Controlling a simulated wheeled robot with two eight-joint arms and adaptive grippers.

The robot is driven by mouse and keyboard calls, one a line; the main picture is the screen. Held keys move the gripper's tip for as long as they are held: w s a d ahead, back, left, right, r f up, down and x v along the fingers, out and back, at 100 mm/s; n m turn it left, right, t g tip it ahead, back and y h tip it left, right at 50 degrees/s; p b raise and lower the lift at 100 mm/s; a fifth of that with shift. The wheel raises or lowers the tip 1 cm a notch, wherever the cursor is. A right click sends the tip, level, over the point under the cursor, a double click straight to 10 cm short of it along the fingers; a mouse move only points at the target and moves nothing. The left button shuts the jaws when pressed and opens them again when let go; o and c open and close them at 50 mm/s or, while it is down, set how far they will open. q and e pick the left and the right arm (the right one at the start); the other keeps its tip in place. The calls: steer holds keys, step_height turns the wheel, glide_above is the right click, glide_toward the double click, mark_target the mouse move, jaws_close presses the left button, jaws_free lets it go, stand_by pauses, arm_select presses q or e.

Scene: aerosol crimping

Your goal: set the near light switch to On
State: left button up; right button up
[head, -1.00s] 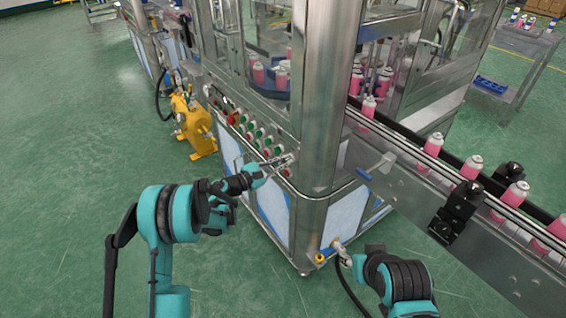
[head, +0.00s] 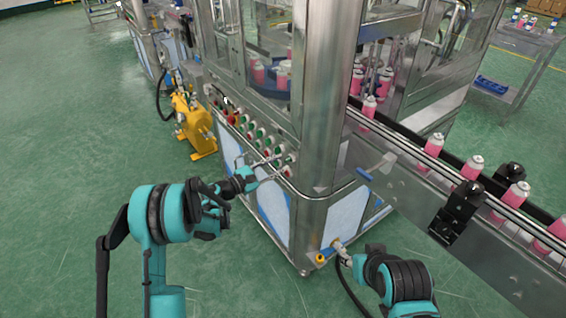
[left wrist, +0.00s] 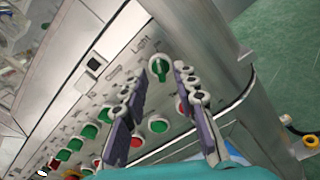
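The control panel on the machine carries a green rotary switch (left wrist: 158,67) beside the printed word "Light" in the left wrist view. Its handle runs roughly up and down in that picture; I cannot read its setting. My left gripper (left wrist: 161,70) is open, with its fingertips on either side of this switch in the picture; contact is not clear. In the head view the left gripper (head: 278,166) is at the panel's near end by the corner column. My right gripper (head: 342,250) is low beside the machine's base, too small to tell its state.
Another green switch (left wrist: 158,124) shows between the fingers, with a red button (left wrist: 137,142) nearby. Several more knobs line the panel. A steel column (head: 325,95) stands right of it. The conveyor (head: 415,165) carries pink cans. A yellow pump (head: 194,124) stands left.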

arm_select(q)
steer(key=v, duration=0.9)
steer(key=shift+s+a, duration=0.1)
steer(key=w+a+r+n+t+y, duration=0.1)
steer(key=a+r+n+t+y, duration=0.1)
steer(key=r+n+t, duration=0.35)
steer(key=w+a+r+n+t+y, duration=0.25)
steer(key=r+n, duration=0.45)
steer(key=r, duration=0.4)
steer(key=s+a+r+n+y, duration=0.3)
steer(key=a+r+n+y, duration=0.15)
steer(key=n, duration=0.55)
steer(key=s+a+r+n+y, duration=0.35)
steer(key=n+y, duration=0.25)
steer(key=n, duration=0.4)
steer(key=s+d+f+n+g, duration=0.1)
steer(key=s+f+n+g, duration=0.3)
steer(key=s, duration=0.5)
steer(key=s+d+f+n+g, duration=0.1)
steer(key=s+f+n+g, duration=0.2)
steer(key=s+f+n, duration=0.5)
steer(key=s+d+f+n+g, duration=0.2)
steer(key=s+f+n+g, duration=0.2)
steer(key=s+f+n, duration=0.3)
steer(key=s+n, duration=0.1)
steer(key=s, duration=0.4)
steer(key=shift+s+g, duration=0.25)
steer(key=shift+g, duration=0.05)
